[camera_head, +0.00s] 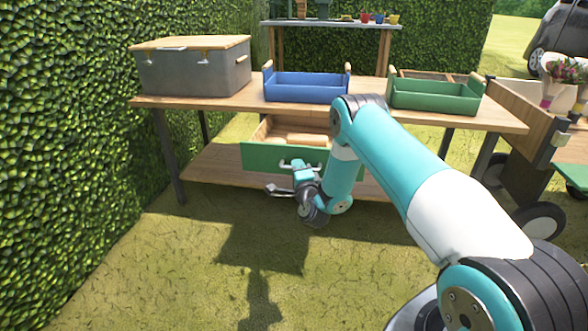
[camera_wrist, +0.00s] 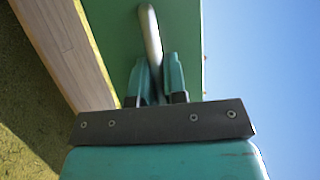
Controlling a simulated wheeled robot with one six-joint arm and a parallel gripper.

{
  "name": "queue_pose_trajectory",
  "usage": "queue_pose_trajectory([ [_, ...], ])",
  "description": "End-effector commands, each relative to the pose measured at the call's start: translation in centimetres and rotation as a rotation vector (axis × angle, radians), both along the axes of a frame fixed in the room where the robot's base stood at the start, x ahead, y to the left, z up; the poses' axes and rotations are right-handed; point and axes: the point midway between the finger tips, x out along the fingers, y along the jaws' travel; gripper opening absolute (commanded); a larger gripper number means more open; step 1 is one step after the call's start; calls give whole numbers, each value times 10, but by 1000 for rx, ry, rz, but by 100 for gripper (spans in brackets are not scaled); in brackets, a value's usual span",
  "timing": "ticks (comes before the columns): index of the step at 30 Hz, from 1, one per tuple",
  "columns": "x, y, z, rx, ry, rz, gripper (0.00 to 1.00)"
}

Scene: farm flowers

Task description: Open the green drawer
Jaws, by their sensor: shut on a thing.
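The green drawer (camera_head: 262,158) is under the table top and stands partly pulled out, with its wooden inside showing from above. In the wrist view the green drawer front (camera_wrist: 108,35) fills the upper middle, with a pale bar handle (camera_wrist: 150,38) on it. My gripper (camera_head: 297,170) is at the drawer front in the head view. In the wrist view the fingers of my gripper (camera_wrist: 155,78) are closed around the lower part of the handle. The far end of the handle is clear of the fingers. A pale rounded thing (camera_head: 308,138) lies inside the drawer.
On the wooden table (camera_head: 220,103) stand a grey box with a wooden lid (camera_head: 190,75), a blue crate (camera_head: 305,88) and a green crate (camera_head: 435,97). A hedge (camera_head: 60,150) borders the left. A wooden cart (camera_head: 520,110) stands at the right. Grass in front is clear.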

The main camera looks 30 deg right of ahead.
Motion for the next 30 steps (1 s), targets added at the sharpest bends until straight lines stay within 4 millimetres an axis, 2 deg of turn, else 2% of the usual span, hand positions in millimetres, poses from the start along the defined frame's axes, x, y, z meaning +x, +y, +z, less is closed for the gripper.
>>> queue_pose_trajectory([
  [5,0,0,0,1,0,1,0],
  [6,0,0,0,1,0,1,15],
  [7,0,0,0,1,1,1,22],
  [20,-6,3,-5,1,3,1,23],
  [26,-32,13,-12,0,3,6,23],
  [30,-67,24,-16,0,7,4,23],
])
